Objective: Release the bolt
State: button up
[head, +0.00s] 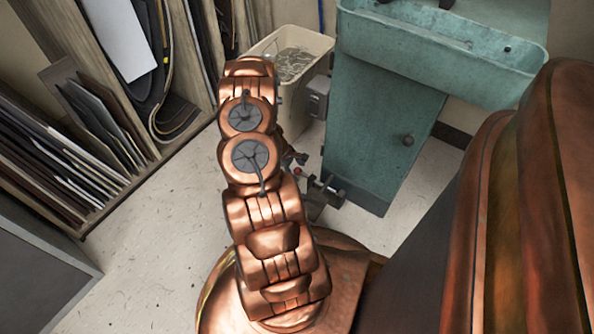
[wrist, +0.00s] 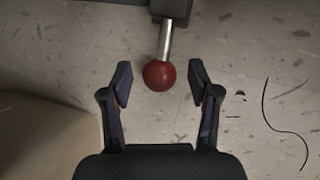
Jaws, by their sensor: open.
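The bolt shows in the wrist view as a red ball knob (wrist: 159,76) on a short metal rod (wrist: 166,40), which comes out of a dark block at the top. My gripper (wrist: 160,69) is open, with one finger on each side of the knob and a visible gap on both sides. In the head view, a small red spot (head: 298,171), which looks like the knob, shows just right of my arm, beside a dark metal fitting (head: 325,190) low on the teal machine. My arm hides most of my gripper there.
The teal machine cabinet (head: 375,130) stands right of my arm, with a trough (head: 440,50) on top. A pale bin (head: 310,42) with clear contents stands behind my arm. Racks of sheets (head: 75,120) line the left. Speckled floor is open between rack and arm.

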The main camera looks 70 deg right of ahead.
jog(key=shift+c, duration=0.2)
grip_shut()
dwell(0.4)
